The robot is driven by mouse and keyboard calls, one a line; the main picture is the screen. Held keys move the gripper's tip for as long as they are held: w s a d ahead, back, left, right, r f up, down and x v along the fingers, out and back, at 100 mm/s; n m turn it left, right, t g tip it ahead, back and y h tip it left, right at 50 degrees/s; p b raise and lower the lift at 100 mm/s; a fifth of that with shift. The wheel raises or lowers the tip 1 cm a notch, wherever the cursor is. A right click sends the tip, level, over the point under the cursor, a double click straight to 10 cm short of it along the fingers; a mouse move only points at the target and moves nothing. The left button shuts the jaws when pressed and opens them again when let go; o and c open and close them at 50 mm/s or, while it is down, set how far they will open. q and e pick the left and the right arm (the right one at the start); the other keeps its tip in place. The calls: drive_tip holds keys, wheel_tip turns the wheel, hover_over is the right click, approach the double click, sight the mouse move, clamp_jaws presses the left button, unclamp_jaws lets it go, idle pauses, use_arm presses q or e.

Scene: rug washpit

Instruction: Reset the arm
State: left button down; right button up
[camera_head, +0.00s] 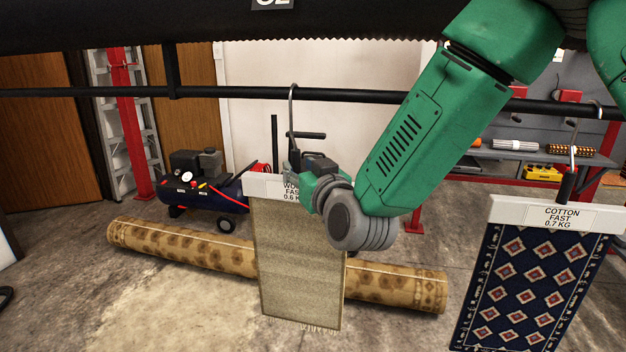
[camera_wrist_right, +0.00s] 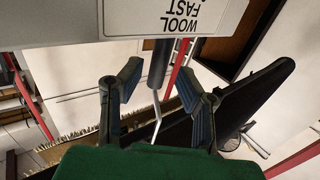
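My right gripper (camera_head: 302,152) is at the top of the hanging beige rug (camera_head: 295,255), by the hanger's metal hook (camera_head: 292,105). The rug's white hanger bar (camera_head: 262,186) carries a partly covered wool label. In the right wrist view, the two fingers of the gripper (camera_wrist_right: 158,95) stand apart. The hanger's dark grip (camera_wrist_right: 159,62) and thin hook (camera_wrist_right: 155,125) show between them, with gaps on both sides; I see no finger closed on it. My green right forearm (camera_head: 430,135) comes down from the upper right. My left gripper is not in view.
A black rail (camera_head: 230,92) crosses behind my arm and bears the hooks. A blue patterned rug (camera_head: 535,285) with a cotton label (camera_head: 562,216) hangs at the right. A rolled rug (camera_head: 185,247) lies on the floor, near a compressor (camera_head: 200,190). A dark beam (camera_head: 180,25) spans the top.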

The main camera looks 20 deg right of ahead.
drive_tip(key=s, duration=0.9)
drive_tip(key=s+d+f+g, duration=0.1)
drive_tip(key=s+f+g, duration=0.25)
drive_tip(key=f, duration=0.65)
drive_tip(key=s+d+f+g, duration=0.1)
drive_tip(key=s+f+g, duration=0.25)
drive_tip(key=f, duration=0.55)
drive_tip(key=s+d+f+g, duration=0.15)
drive_tip(key=s+f, duration=0.25)
drive_tip(key=f, duration=0.6)
drive_tip(key=s+d+f+g, duration=0.2)
drive_tip(key=s+f+g, duration=0.2)
drive_tip(key=s, duration=0.6)
drive_tip(key=s+d+f+g+h, duration=0.1)
drive_tip(key=s+d+f+g, duration=0.1)
drive_tip(key=s+f+g, duration=0.3)
drive_tip(key=s+f, duration=0.4)
drive_tip(key=s, duration=0.1)
drive_tip(key=shift+s+d, duration=0.25)
drive_tip(key=shift+s, duration=0.15)
drive_tip(key=shift+w+f, duration=0.1)
drive_tip(key=shift+w, duration=0.05)
